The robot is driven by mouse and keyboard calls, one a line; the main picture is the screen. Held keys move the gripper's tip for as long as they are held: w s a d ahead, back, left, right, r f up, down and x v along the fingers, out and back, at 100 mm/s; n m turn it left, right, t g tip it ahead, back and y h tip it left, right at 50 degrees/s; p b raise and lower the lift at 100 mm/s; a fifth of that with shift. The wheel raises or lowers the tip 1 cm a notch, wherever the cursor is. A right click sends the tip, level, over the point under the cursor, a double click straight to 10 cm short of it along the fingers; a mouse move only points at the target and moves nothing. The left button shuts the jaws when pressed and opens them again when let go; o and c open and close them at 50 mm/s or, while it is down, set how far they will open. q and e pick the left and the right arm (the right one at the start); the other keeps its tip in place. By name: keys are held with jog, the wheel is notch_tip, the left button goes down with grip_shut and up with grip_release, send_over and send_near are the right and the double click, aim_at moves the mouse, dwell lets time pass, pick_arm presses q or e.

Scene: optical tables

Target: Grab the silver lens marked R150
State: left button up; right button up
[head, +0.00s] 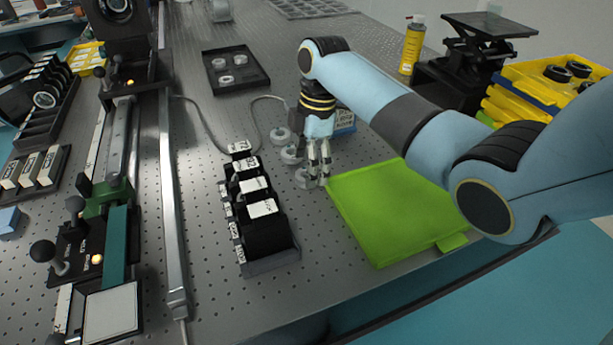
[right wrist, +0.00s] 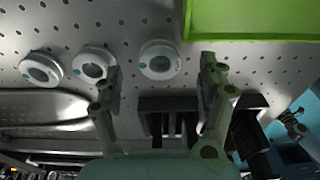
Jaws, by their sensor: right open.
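Three round silver lenses lie in a row on the perforated optical table: a far one (head: 281,135), a middle one (head: 290,154) and a near one (head: 303,178). In the right wrist view they are the left lens (right wrist: 41,68), the middle lens (right wrist: 92,63) and the right lens (right wrist: 160,60). Any R150 mark is too small to read. My right gripper (head: 320,182) points down beside the near lens. In the right wrist view its open fingers (right wrist: 160,78) appear on either side of the right lens, with nothing held. My left gripper is out of view.
A green mat (head: 395,205) lies right of the gripper. A black rack with labelled slots (head: 270,262) stands left and nearer. A blue box (head: 346,120) is behind the gripper. A grey cable (head: 200,122) and a black tray (head: 237,87) lie farther back.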

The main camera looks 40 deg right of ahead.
jog(key=shift+a+f, duration=0.1)
jog(key=shift+f, duration=0.95)
jog(key=shift+c, duration=1.2)
jog(key=c, duration=1)
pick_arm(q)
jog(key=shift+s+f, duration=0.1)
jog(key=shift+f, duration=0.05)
